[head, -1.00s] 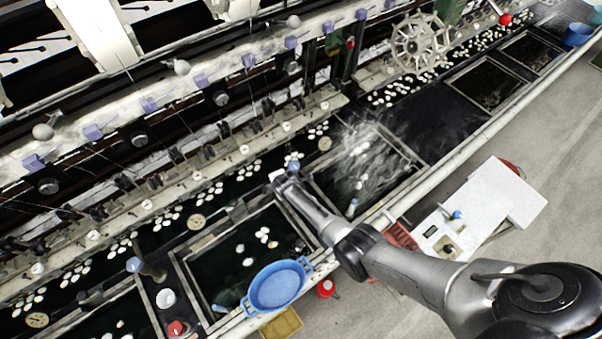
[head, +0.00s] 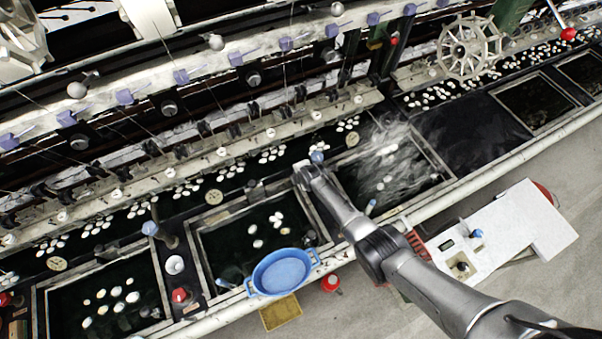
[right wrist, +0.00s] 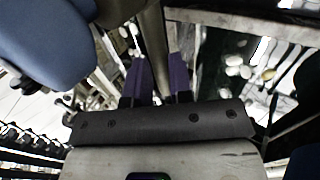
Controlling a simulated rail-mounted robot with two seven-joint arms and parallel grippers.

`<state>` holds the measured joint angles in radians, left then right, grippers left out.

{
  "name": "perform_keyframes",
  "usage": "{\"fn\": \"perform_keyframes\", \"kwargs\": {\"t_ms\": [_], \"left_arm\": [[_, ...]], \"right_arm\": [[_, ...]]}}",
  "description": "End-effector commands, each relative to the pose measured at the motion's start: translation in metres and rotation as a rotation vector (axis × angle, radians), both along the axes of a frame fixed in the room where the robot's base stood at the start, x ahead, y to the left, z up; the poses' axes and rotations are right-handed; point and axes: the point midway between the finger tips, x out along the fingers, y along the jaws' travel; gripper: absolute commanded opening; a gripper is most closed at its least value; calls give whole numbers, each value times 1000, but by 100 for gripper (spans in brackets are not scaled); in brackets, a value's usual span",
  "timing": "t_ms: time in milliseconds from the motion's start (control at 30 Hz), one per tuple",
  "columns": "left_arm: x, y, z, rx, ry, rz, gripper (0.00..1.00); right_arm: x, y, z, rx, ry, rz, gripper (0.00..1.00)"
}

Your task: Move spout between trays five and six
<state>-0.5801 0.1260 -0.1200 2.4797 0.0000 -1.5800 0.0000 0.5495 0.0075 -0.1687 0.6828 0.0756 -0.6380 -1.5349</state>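A spout with a blue knob (head: 317,157) stands between the middle basin (head: 205,262) and the foaming basin (head: 440,160) in the head view. My right gripper (head: 301,175) is right beside it, its fingers too small to make out there. In the right wrist view the two purple fingers (right wrist: 160,78) are apart, and a grey-brown pipe (right wrist: 152,35) shows between or behind them. Whether they touch it is unclear. A large blue rounded part, seemingly the knob (right wrist: 45,40), fills the upper left. My left gripper is out of view.
Another blue-topped spout (head: 150,229) stands between the left basin (head: 40,300) and the middle one. A blue tub (head: 282,272) sits on the front edge. A white bench (head: 510,230) stands at right. Reeling machinery runs along the back.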

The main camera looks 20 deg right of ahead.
Motion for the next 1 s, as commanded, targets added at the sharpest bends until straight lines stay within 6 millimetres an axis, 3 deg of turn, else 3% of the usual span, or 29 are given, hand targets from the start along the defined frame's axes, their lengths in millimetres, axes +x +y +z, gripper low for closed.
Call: {"fn": "perform_keyframes", "kwargs": {"t_ms": [233, 567, 1000], "left_arm": [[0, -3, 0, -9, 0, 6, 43], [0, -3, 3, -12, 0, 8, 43], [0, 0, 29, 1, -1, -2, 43]], "right_arm": [[0, 0, 0, 2, 0, -2, 44], [-2, -1, 3, 2, 0, -3, 44], [-32, -3, 49, 1, -1, -2, 44]]}}
